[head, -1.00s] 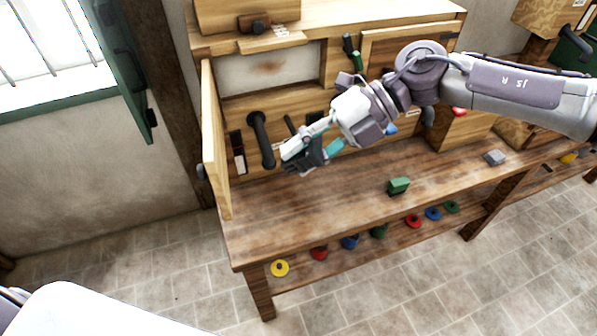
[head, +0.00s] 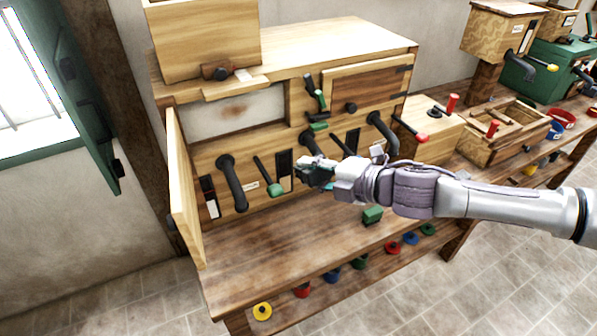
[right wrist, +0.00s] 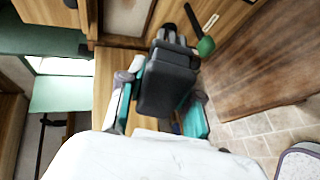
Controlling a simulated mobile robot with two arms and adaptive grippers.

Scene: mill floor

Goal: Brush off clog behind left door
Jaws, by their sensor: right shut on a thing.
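The left door (head: 184,190) of the wooden cabinet (head: 350,40) stands swung open at the left. Behind it is a pale recessed panel (head: 265,125) with a brown smudge (head: 234,111), which looks like the clog. My right gripper (head: 312,174) is in front of the cabinet, below and right of that panel, apart from it. It is shut on a dark grey thing, which shows between its teal finger parts in the right wrist view (right wrist: 167,82); I cannot tell its exact shape. My left gripper is not in view.
Black levers (head: 232,182) and a green lever (head: 270,177) stick out below the panel. The right door (head: 365,88) is shut. A green block (head: 372,215) lies on the bench (head: 255,250). The front left of the bench is clear.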

